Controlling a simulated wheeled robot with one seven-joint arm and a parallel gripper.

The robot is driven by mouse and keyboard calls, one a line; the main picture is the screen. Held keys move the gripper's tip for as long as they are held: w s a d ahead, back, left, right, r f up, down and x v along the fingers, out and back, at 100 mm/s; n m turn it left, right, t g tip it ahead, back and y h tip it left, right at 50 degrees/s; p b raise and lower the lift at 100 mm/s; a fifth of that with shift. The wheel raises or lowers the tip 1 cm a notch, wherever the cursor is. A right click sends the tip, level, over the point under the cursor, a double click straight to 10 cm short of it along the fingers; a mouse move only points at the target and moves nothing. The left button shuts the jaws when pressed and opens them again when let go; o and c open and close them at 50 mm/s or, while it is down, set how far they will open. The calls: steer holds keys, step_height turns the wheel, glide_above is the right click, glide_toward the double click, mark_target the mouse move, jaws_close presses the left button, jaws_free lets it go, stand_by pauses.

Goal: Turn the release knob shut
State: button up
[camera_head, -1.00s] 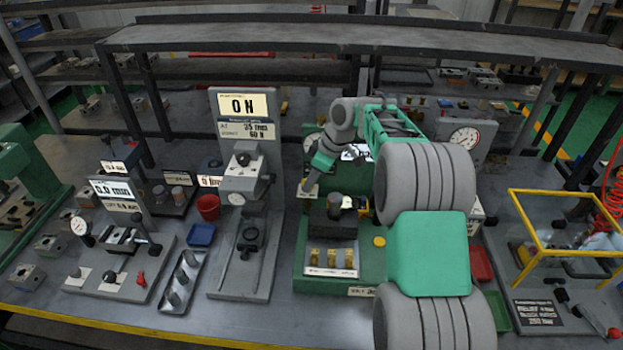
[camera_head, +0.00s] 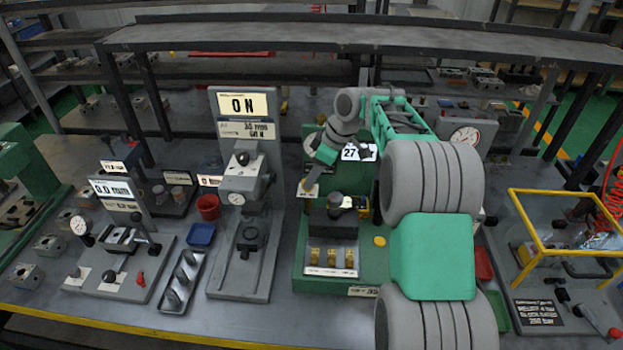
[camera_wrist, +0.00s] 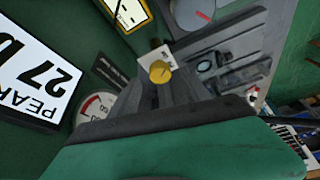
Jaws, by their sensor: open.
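A small round yellow knob (camera_wrist: 160,71), which I take to be the release knob, shows in the wrist view beside a white label card. A dark line crosses its face. My gripper (camera_wrist: 165,80) is open, with its grey fingers reaching toward the knob; I cannot tell whether they touch it. The knob is not clear in that view. The display (camera_wrist: 32,78) in the wrist view reads "PEAK 27".
Brass blocks (camera_head: 331,258) sit in a tray on the green station, below a dark press head (camera_head: 334,204). A grey force stand (camera_head: 240,270) is to the left. A dial gauge (camera_head: 465,135) and yellow frame (camera_head: 560,235) stand right. My arm hides the station's right side.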

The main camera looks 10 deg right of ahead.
steer(key=v, duration=0.5)
steer(key=shift+s+r, duration=0.1)
